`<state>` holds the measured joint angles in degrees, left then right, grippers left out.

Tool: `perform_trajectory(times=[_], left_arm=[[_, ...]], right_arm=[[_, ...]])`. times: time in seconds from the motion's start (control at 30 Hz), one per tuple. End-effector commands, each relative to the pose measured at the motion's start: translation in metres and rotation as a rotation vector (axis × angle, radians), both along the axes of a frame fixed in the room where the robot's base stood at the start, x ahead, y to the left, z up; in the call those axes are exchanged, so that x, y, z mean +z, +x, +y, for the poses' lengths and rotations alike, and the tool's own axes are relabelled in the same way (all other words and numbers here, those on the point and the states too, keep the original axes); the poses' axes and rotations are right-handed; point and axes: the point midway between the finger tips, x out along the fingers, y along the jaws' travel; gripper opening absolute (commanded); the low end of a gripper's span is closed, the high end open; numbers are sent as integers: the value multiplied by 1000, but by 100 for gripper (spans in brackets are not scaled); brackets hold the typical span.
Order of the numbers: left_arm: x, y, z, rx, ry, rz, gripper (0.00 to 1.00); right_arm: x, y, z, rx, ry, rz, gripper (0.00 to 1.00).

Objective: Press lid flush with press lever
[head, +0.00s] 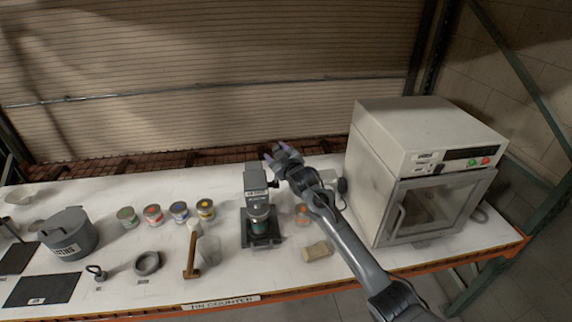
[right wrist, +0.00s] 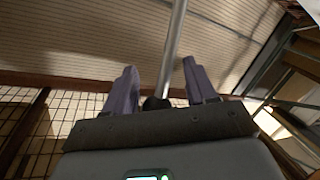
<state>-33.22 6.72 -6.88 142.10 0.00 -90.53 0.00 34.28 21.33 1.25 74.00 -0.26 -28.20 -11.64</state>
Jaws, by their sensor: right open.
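The lid press (head: 256,180) stands upright near the middle of the white counter. The press lever is largely hidden by my gripper and arm. My left gripper is not in view.
A large white oven-like machine (head: 420,150) stands right of my right arm. Several small paint cans (head: 153,214) stand left of the press. A grey lidded pot (head: 68,236) is at far left. A tan block (head: 318,250) lies near the front edge, right of the press.

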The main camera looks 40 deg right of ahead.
Motion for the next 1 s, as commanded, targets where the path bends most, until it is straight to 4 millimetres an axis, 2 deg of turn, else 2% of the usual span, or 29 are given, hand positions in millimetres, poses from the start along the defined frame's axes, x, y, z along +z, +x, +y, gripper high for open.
perform_trajectory(times=[0.3, 0.5, 0.7, 1.0], left_arm=[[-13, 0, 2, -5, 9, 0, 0], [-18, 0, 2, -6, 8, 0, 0], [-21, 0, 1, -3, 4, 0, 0], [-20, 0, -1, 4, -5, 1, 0]], right_arm=[[3, -45, 12, 0, 0, 1, 56], [6, -68, 18, -1, 0, 2, 56], [9, -80, 21, -2, 1, 2, 56], [10, -83, 22, -1, 1, 3, 56]])
